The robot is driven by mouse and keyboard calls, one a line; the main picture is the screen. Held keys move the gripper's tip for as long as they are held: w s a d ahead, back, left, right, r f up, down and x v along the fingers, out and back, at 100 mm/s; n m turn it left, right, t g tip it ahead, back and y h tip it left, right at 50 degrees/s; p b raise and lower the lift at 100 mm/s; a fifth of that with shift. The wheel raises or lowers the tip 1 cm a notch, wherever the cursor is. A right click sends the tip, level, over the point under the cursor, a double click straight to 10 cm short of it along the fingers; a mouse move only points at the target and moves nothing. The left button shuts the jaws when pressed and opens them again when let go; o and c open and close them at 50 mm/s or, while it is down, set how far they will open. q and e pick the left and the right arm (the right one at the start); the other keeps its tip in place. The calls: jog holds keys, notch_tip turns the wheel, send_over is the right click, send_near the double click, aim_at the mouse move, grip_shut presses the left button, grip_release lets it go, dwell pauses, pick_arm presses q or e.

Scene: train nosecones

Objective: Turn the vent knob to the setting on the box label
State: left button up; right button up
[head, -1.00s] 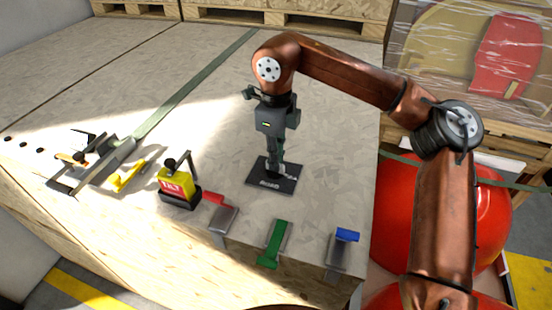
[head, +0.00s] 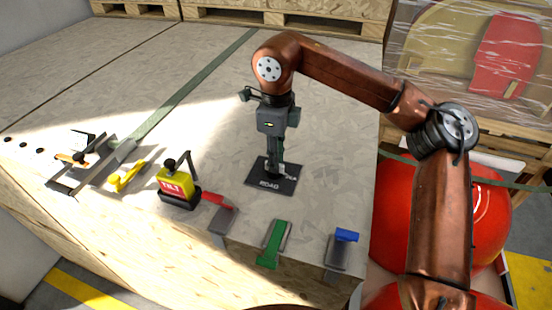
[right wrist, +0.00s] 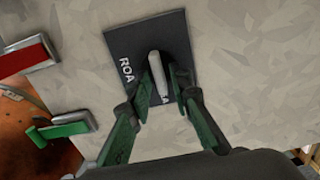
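The vent knob (right wrist: 158,66) is a pale grey bar on a dark plate (right wrist: 118,42). The plate (head: 262,183) lies on the big board-topped box (head: 330,120). Its near edge reads "ROAD"; the wrist view shows only "ROA", and another word at the right is too small to read. My right gripper (head: 277,168) points down at the plate. In the right wrist view its green-grey fingers (right wrist: 162,82) stand close on both sides of the bar and appear shut on it. The fingers hide part of the plate's lettering. My left gripper is not in view.
A yellow-and-red block marked "TILT" (head: 175,185) stands left of the plate. Red (head: 222,202), green (head: 270,250) and blue (head: 346,236) tabs line the near edge. A metal latch (head: 85,165) and yellow piece (head: 124,177) lie left. Red round shapes (head: 490,215) stand right.

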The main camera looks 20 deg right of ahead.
jog(key=shift+o, duration=0.6)
notch_tip(320, 180, up, 12)
dwell(0.5)
